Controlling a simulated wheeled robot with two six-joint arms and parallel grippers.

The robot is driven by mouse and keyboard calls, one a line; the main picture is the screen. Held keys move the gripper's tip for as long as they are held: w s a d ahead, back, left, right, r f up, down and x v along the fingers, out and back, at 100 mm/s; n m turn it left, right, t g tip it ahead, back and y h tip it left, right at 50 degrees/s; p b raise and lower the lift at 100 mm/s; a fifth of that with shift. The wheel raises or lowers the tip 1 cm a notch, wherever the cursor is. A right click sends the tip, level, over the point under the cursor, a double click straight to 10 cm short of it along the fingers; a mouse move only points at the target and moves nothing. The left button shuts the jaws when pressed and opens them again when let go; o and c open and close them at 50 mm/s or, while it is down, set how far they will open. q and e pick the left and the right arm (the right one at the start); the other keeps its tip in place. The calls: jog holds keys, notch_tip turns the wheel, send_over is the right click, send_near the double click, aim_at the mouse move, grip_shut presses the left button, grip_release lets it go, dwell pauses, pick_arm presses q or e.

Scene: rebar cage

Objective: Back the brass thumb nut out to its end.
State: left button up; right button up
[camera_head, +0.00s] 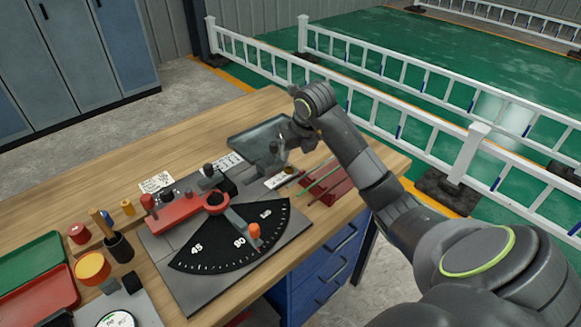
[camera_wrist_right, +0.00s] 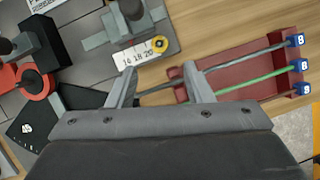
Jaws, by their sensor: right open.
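The brass thumb nut (camera_wrist_right: 159,44) shows in the right wrist view as a small round yellow piece with a dark centre. It sits at the right end of a white scale plate (camera_wrist_right: 135,54) marked with numbers. In the head view the scale plate (camera_head: 277,181) lies at the right end of the bending bench, below my gripper. My right gripper (camera_wrist_right: 159,72) is open and empty, its two fingers spread to either side below the nut in the wrist view, apart from it. In the head view my right gripper (camera_head: 284,150) hangs above this spot. My left gripper is not in view.
The black angle dial (camera_head: 225,245) and red bender arm (camera_head: 185,212) stand to the left. A red tray (camera_head: 40,292) and pen cup (camera_head: 118,246) are at far left.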

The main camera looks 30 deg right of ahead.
aim_at(290, 167)
jog(key=x, duration=0.8)
jog(key=shift+w+f+p, duration=0.15)
jog(key=shift+f+p, duration=0.2)
jog(key=shift+p, duration=0.05)
jog(key=c, duration=1)
jog(key=shift+d+f+n+y+b, duration=0.1)
jog(key=shift+n+y+b, duration=0.15)
jog(key=shift+n+b, duration=0.45)
jog(key=shift+d+f+n+y+b, duration=0.1)
jog(key=shift+n+y+b, duration=0.15)
jog(key=shift+n+b, duration=0.4)
jog(key=n+y+b, duration=0.1)
jog(key=n+b, duration=0.3)
jog(key=shift+w+d+y+b, duration=0.1)
jog(key=shift+d+y+b, duration=0.05)
jog(key=shift+y+b, duration=0.25)
jog(key=n+b, duration=0.1)
jog(key=n, duration=0.1)
jog(key=n+g+y+b, duration=0.1)
jog(key=b, duration=0.1)
jog(key=shift+d+r+n, duration=0.1)
jog(key=shift+r+n, duration=0.1)
jog(key=shift+n, duration=0.15)
jog(key=shift+b, duration=0.3)
jog(key=shift+r+n, duration=0.1)
jog(key=shift+n, duration=0.2)
